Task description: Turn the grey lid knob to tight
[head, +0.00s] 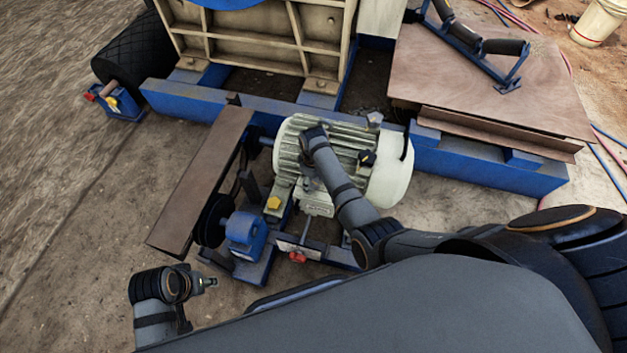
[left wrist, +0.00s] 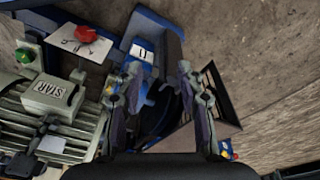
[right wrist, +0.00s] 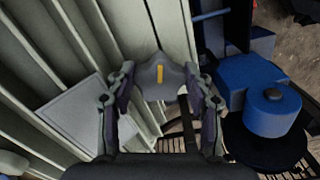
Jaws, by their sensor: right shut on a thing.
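The grey lid knob (right wrist: 160,78) has a yellow bar mark on its face, and it shows between my right fingers in the right wrist view. My right gripper (right wrist: 160,90) is shut on it, one finger on each side. The yellow mark points along the picture's up-down line. In the head view my right gripper (head: 308,182) is low over the pale motor, and the knob cannot be made out there. My left gripper (left wrist: 158,78) is open and empty in the left wrist view, its fingers wide apart. In the head view little of it shows, at the lower left.
The ribbed motor (head: 393,180) sits under my right arm. A blue housing (head: 245,232) and a brown belt guard (head: 200,185) stand to its left. A red knob (left wrist: 86,34) and a green button (left wrist: 25,56) show in the left wrist view. Bare ground is free at the left.

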